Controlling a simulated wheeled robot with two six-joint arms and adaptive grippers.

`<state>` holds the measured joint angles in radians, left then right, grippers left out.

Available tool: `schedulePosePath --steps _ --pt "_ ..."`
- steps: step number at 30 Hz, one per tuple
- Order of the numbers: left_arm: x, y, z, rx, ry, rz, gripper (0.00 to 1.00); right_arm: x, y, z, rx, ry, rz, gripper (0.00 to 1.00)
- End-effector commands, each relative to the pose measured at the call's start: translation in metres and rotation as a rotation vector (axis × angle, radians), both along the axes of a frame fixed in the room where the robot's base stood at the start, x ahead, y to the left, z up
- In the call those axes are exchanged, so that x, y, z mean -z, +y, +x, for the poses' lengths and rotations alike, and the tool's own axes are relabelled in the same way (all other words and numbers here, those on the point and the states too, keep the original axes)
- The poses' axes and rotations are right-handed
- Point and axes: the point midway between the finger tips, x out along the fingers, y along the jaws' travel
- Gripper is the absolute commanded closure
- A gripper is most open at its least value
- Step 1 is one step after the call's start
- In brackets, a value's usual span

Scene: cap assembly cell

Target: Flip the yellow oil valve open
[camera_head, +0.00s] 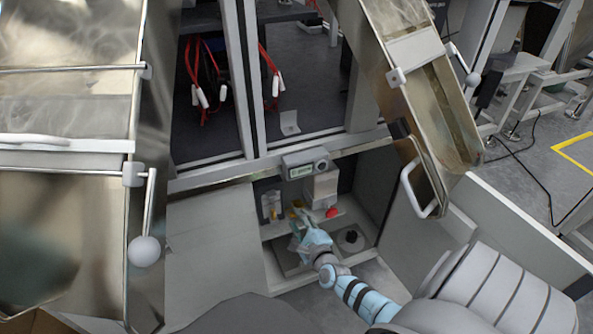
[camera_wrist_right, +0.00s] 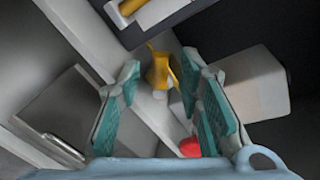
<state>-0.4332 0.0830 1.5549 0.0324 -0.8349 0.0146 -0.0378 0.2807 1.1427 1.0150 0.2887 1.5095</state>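The yellow oil valve (camera_head: 297,205) is inside the open lower cabinet, partly hidden by my right gripper in the head view. In the right wrist view the yellow valve (camera_wrist_right: 159,70) shows between and just beyond the fingertips. My right gripper (camera_wrist_right: 161,66) is open, with teal pads on either side of the valve. Contact with the valve cannot be made out. In the head view the right gripper (camera_head: 299,223) reaches into the cabinet from the front. My left gripper is not in view.
A red knob (camera_head: 332,212) sits right of the valve, and a white box (camera_head: 321,188) stands behind. A black cap (camera_head: 351,236) is on the cabinet floor. A small display unit (camera_head: 304,163) is above the opening. An open cabinet door (camera_head: 520,235) is at the right.

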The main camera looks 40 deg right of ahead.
Motion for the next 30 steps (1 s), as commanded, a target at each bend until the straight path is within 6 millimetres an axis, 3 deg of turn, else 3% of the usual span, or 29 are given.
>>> schedulePosePath --steps 5,13,19,25,30 --pt "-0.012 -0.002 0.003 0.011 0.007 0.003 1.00 0.003 -0.004 0.012 -0.001 0.001 -0.001 0.67" --pt "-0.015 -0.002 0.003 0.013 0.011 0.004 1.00 0.002 -0.004 0.013 -0.001 0.001 -0.001 0.67" --pt "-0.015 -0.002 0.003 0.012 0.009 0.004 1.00 0.003 -0.004 0.013 -0.001 0.002 0.000 0.99" --pt "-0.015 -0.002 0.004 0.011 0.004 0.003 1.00 0.003 -0.003 0.013 -0.001 0.013 -0.030 1.00" --pt "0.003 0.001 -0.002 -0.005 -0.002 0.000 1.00 0.012 0.003 0.015 0.000 0.114 -0.312 1.00"
